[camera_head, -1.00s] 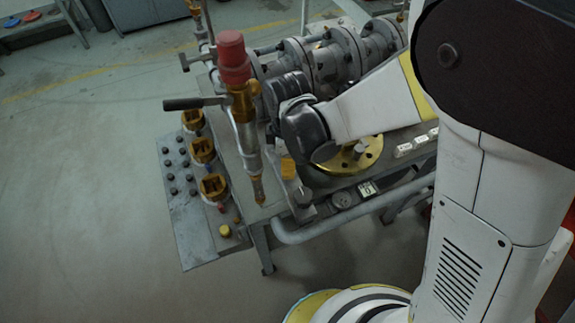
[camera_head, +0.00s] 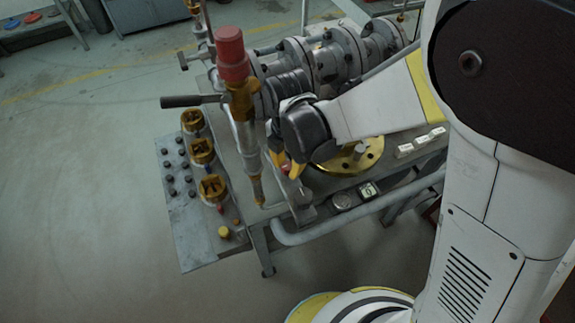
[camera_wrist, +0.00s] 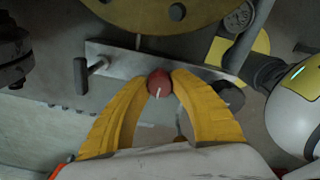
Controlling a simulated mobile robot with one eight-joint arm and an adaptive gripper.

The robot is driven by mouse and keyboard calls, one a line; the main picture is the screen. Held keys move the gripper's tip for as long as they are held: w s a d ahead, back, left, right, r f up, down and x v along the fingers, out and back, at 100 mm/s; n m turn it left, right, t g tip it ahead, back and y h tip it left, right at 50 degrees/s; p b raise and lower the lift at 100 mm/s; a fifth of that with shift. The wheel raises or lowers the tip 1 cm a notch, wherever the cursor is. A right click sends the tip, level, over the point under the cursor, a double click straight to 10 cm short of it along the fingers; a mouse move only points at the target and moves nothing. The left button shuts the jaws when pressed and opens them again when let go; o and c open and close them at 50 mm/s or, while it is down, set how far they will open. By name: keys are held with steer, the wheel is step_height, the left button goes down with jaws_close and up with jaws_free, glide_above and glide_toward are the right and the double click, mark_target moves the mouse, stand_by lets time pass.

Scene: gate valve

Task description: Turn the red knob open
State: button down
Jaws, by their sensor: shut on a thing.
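The red knob (camera_wrist: 160,83) is small and round, with a white mark on its face pointing down in the wrist view. It sits on a grey metal strip (camera_wrist: 120,58) fixed to the bench. My gripper (camera_wrist: 162,78) has its two curved yellow fingers shut on the knob, one on each side. In the head view the yellow fingertips (camera_head: 278,160) reach down beside the brass disc, with a bit of red (camera_head: 286,168) between them. My wrist hides most of the knob there.
A brass disc (camera_head: 355,160) lies just right of the gripper. A tall pipe with a large red cap (camera_head: 231,55) and a black lever (camera_head: 190,101) stands close left. A handle (camera_wrist: 81,75) and a dark round knob (camera_wrist: 229,96) flank the red knob. A gauge (camera_head: 342,201) is nearby.

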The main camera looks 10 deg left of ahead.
mark_target(287, 166)
steer(key=shift+n, duration=0.4)
steer(key=c, duration=1.1)
jaws_free()
steer(key=shift+o, duration=0.2)
step_height(287, 166, up, 12)
